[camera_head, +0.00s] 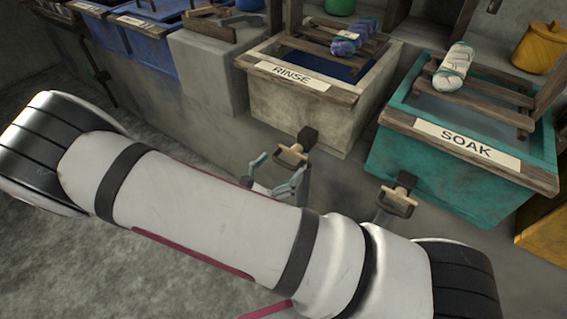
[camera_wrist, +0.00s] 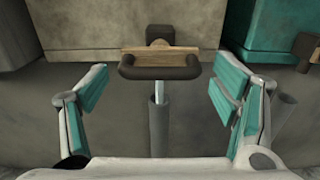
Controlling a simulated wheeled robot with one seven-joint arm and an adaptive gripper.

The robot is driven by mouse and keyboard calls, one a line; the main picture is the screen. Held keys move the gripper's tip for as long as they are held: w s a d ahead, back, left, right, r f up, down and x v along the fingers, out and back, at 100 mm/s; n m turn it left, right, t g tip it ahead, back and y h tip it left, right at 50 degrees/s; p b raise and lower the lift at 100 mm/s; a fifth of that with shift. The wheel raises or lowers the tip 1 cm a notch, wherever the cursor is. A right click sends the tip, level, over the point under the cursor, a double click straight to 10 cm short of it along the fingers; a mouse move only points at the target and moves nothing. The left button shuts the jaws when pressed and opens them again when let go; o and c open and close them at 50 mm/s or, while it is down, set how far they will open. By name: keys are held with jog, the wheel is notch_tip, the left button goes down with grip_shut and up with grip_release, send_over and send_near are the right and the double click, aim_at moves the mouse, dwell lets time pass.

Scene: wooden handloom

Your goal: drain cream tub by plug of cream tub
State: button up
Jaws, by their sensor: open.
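The cream tub (camera_head: 318,113), labelled RINSE, stands on the ledge in the head view and holds dark blue liquid. Its wall (camera_wrist: 105,22) fills the top of the wrist view. The plug of the cream tub (camera_head: 292,152) sticks out below the tub's front, with a wooden bar and a dark looped grip. In the wrist view the plug's grip (camera_wrist: 160,68) is centred ahead, over an upright pipe. My gripper (camera_head: 276,178) is open, its teal-padded fingers (camera_wrist: 158,86) apart on either side of the plug and not touching it. My arm hides part of the gripper in the head view.
A teal tub (camera_head: 398,150) labelled SOAK stands to the right, with a similar plug (camera_head: 399,194) below it. Wooden racks with rolled cloth (camera_head: 455,66) lie over both tubs. Blue tubs (camera_head: 144,48) stand at the left. An ochre pot (camera_head: 541,46) is at the far right.

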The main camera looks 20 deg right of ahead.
jog(key=v, duration=1)
